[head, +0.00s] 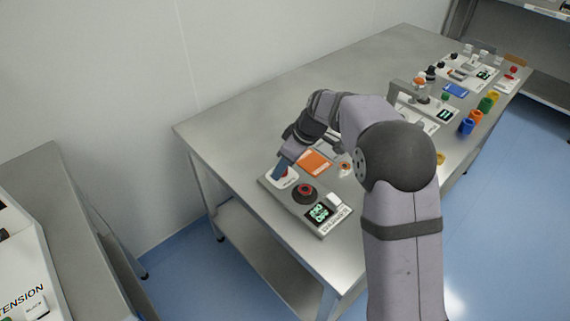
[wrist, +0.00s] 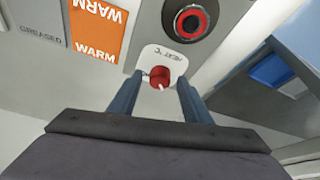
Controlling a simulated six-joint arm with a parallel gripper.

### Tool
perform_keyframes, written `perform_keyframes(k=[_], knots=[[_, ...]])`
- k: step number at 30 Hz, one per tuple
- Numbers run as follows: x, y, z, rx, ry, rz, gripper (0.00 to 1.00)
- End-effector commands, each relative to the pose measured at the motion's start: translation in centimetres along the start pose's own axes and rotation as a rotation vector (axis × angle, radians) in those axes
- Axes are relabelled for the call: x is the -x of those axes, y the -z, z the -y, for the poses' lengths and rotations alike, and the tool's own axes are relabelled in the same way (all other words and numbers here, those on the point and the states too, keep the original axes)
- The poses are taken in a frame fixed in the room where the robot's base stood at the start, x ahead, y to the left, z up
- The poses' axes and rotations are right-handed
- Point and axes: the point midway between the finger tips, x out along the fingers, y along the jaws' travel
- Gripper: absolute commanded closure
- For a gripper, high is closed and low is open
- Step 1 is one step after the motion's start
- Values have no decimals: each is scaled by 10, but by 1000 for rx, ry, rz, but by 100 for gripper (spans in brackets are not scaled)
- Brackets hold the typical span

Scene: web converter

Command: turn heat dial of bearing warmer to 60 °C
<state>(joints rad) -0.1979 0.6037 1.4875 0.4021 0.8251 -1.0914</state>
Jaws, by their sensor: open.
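The bearing warmer (head: 278,204) is a light panel box on the left end of the steel table. Its heat dial (wrist: 160,77) is a red knob with a white pointer on a white plate marked "HEAT °C"; in the wrist view the pointer aims down and slightly right. The scale numbers are too small to read. My gripper (wrist: 158,95) is open, its two blue fingers on either side of the dial and apart from it. In the head view my gripper (head: 281,168) is over the warmer's far left corner and partly hides the dial.
A black and red round part (head: 304,193) sits on the warmer beside the dial, near a lit display (head: 319,212). An orange "WARM" pad (head: 313,162) lies behind. Other devices and colored cups (head: 467,125) stand along the table's right. The table's back left is clear.

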Motion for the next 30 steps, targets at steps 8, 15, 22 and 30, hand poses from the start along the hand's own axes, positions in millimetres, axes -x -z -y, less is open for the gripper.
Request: perform_keyframes(k=[8, 15, 22, 30], knots=[[0, 0, 0, 0, 0, 0, 97], [0, 0, 0, -12, -5, 0, 97], [1, 0, 1, -86, -37, 0, 97], [3, 1, 4, -269, -112, 1, 97]])
